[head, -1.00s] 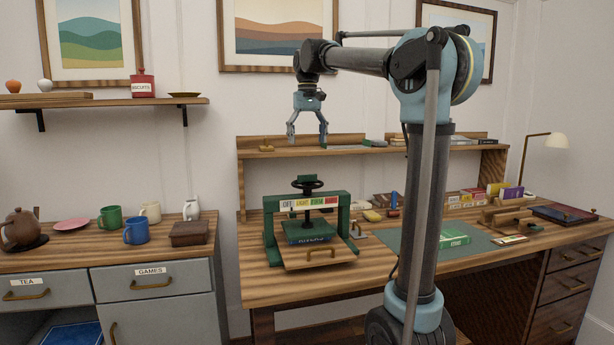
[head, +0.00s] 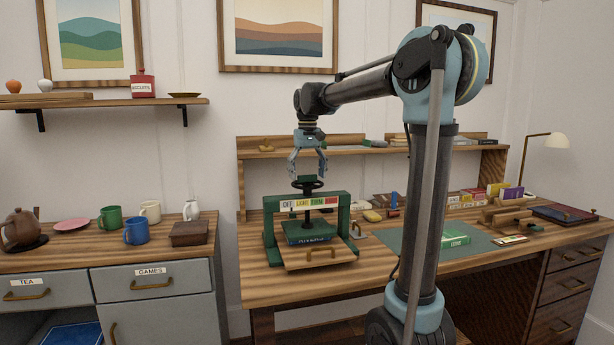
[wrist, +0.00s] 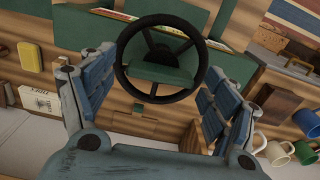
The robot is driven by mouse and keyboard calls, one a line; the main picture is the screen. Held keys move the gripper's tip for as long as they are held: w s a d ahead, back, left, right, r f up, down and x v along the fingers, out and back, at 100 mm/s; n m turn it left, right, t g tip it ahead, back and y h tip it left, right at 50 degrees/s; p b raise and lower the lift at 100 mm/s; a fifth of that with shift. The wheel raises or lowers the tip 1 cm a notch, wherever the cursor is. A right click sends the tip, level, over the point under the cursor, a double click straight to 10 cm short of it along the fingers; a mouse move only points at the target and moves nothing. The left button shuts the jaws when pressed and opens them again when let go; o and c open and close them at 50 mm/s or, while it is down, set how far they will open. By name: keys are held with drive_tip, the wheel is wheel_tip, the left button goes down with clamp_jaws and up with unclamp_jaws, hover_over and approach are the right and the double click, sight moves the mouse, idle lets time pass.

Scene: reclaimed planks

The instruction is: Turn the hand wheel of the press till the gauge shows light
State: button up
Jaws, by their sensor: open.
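The press (head: 270,237) is a green frame on the bench with a black hand wheel (head: 307,184) on top; the wheel also shows in the wrist view (wrist: 160,97). The gauge (head: 309,203) is a strip on the crossbar with off, light, firm and red sections; its pointer is too small to read with certainty. My gripper (head: 308,176) is open, pointing down just above the wheel. In the wrist view its fingers stand on either side of the wheel, and I cannot tell whether they touch it.
A shelf (head: 350,151) runs behind. A green mat (head: 480,243) and small items lie to the right. Mugs (head: 137,231) stand on the left cabinet.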

drive_tip(key=shift+c, duration=0.6)
drive_tip(key=c, duration=0.9)
drive_tip(key=shift+c, duration=0.2)
drive_tip(key=shift+m, duration=0.3)
drive_tip(key=m, duration=0.3)
drive_tip(key=shift+m, duration=2)
